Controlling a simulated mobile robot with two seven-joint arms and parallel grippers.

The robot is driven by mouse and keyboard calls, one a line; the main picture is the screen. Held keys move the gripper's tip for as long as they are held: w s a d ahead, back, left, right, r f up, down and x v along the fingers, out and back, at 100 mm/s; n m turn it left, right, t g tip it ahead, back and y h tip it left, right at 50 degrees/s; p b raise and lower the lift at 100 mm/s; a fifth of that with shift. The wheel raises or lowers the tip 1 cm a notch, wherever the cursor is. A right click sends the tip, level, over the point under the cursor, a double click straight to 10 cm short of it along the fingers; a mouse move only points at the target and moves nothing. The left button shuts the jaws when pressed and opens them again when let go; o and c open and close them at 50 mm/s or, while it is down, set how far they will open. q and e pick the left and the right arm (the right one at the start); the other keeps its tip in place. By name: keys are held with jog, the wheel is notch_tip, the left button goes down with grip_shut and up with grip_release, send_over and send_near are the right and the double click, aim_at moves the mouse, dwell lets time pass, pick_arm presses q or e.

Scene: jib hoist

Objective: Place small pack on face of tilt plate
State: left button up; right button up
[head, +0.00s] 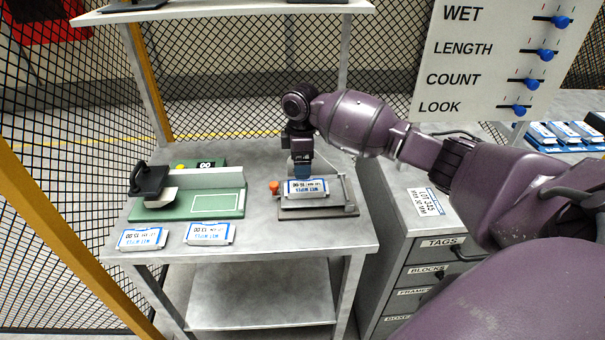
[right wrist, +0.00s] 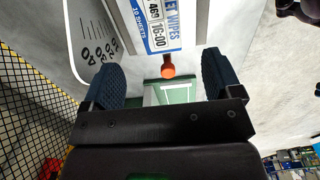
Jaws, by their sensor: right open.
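The small white and blue pack (head: 305,188) lies on the grey tilt plate (head: 318,211) at the right of the bench. In the right wrist view its printed label (right wrist: 158,22) shows, cut by the top edge. My right gripper (head: 301,172) is just above and behind the pack in the head view. In the right wrist view its two dark fingers (right wrist: 160,78) are wide apart with nothing between them, and the pack lies beyond their tips. An orange knob (head: 274,187) sits at the plate's left side. My left gripper is out of view.
A green fixture (head: 190,212) with a black handle (head: 150,181) stands at the left. Two similar packs (head: 142,239) (head: 209,233) lie at the bench's front edge. A drawer cabinet (head: 425,265) and a slider board (head: 490,60) are at the right.

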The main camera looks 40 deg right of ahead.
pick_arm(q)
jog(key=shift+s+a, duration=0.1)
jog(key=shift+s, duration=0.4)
pick_arm(e)
notch_tip(320, 180, up, 4)
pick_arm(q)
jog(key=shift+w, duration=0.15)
